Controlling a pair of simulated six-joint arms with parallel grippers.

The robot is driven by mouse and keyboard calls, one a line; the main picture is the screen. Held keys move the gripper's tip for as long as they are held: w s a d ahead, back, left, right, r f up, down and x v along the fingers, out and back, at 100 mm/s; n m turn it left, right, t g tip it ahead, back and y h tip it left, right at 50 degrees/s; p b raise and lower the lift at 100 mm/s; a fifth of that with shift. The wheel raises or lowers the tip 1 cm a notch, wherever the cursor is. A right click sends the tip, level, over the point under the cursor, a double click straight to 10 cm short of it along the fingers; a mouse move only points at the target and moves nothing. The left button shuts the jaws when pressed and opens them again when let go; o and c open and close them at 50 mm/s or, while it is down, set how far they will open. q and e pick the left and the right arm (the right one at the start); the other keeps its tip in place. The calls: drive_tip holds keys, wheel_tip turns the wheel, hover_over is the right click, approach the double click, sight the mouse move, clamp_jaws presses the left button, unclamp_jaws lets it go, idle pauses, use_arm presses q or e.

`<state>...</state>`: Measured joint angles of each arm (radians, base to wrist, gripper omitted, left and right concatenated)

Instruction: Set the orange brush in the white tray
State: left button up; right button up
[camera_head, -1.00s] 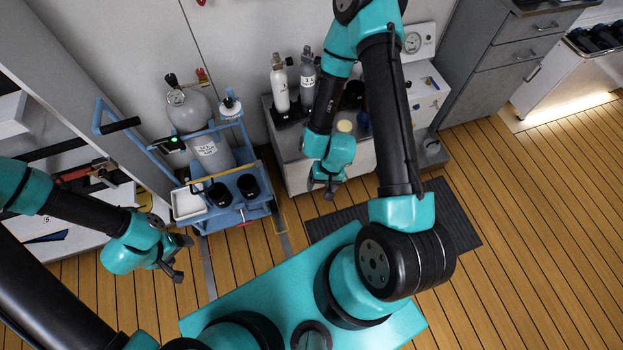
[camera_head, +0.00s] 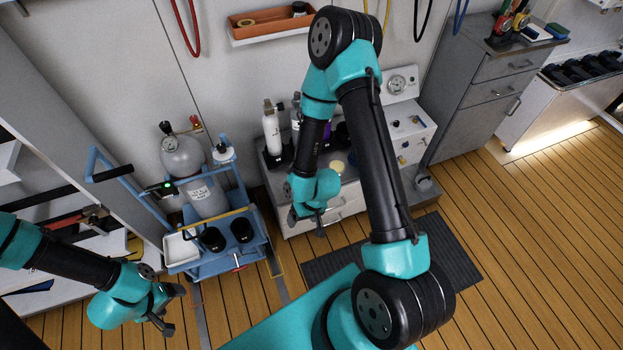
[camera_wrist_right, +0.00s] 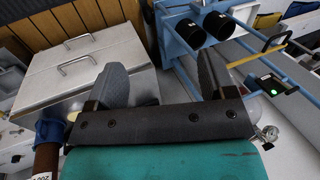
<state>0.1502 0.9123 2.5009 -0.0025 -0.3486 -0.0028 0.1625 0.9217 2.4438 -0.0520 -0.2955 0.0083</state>
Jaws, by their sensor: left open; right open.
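The white tray (camera_head: 181,247) sits at the left front of the blue cart (camera_head: 245,258), beside two black cups. It looks empty. I cannot make out an orange brush in either view. My right gripper (camera_head: 308,221) is open and empty in front of the grey cabinet, to the right of the cart. In the right wrist view its two fingers (camera_wrist_right: 160,80) stand wide apart with nothing between them. My left gripper (camera_head: 172,309) is open and empty, lower in the picture than the white tray and apart from it.
A grey gas cylinder (camera_head: 204,190) stands on the cart. White and grey bottles (camera_head: 272,128) stand on the cabinet (camera_head: 341,205). An orange wall shelf (camera_head: 270,21) hangs above. A workbench (camera_head: 60,270) lies at the left. Wood floor is free at the right.

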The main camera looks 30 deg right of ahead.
drive_tip(key=w+d+f+n+h, duration=0.15)
drive_tip(key=w+d, duration=0.25)
drive_tip(key=w, duration=0.4)
drive_tip(key=w+d+f+n+y, duration=0.1)
drive_tip(key=w+d+f, duration=0.25)
drive_tip(key=w, duration=0.45)
drive_tip(key=w+d+n+h, duration=0.1)
drive_tip(key=w+d+h, duration=0.2)
drive_tip(key=w+d, duration=0.7)
drive_tip(key=d+r, duration=0.1)
drive_tip(key=d, duration=0.2)
drive_tip(key=shift+w+d+g+h, duration=0.15)
drive_tip(key=shift+w+g+h, duration=0.2)
drive_tip(key=shift+w+g, duration=0.05)
wheel_tip(320, 180, down, 12)
drive_tip(key=shift+f, duration=0.15)
drive_tip(key=shift+f, duration=0.1)
drive_tip(key=shift+f, duration=2.5)
